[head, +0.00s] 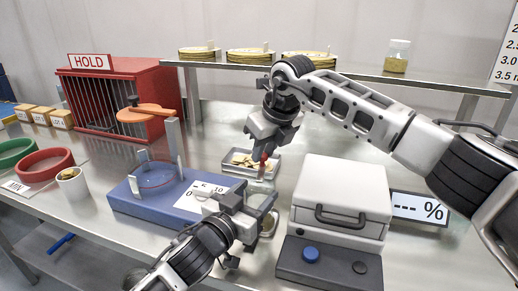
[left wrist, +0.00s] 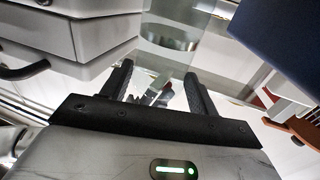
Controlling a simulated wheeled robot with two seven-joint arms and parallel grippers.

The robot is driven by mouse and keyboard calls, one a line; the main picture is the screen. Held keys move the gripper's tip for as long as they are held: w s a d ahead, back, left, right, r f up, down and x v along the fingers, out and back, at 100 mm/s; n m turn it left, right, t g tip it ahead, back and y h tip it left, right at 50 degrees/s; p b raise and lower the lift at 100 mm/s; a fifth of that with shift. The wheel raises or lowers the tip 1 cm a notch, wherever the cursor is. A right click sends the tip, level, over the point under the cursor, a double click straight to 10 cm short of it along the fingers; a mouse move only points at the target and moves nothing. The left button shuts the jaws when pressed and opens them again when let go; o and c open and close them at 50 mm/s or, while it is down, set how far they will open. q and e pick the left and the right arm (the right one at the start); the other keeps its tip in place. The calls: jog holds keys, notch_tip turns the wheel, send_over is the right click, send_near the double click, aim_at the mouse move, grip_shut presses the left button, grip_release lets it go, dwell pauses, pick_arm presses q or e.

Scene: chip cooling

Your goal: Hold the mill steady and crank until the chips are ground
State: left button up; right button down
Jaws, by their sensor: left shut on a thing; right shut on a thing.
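The hand mill is mostly hidden behind my left gripper in the head view; a small rounded piece, seemingly its body (head: 268,224), shows at the gripper's right side. My left gripper (head: 262,206) is shut on it, low over the bench between the blue device and the white box. In the left wrist view, the fingers (left wrist: 160,92) stand apart with a blurred grey shape between them. My right gripper (head: 264,156) is above and behind the left one, pointing down, shut on a small red piece, seemingly the crank knob (head: 263,161). Chips (head: 243,160) lie in a metal tray (head: 232,169) behind.
A white box with a handle (head: 340,195) stands close on the right, a percent display (head: 419,208) beside it. A red HOLD cage (head: 112,95), rings and a white cup (head: 72,183) are further left.

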pick_arm(q)
jog(key=shift+a, duration=0.1)
pick_arm(e)
jog(key=s+d+m+g+h, duration=0.1)
jog(key=s+m+h, duration=0.2)
jog(key=m, duration=0.9)
jog(key=s+m+g+h, duration=0.2)
jog(key=s+m+h, duration=0.2)
jog(key=m, duration=0.9)
jog(key=shift+s+d, duration=0.4)
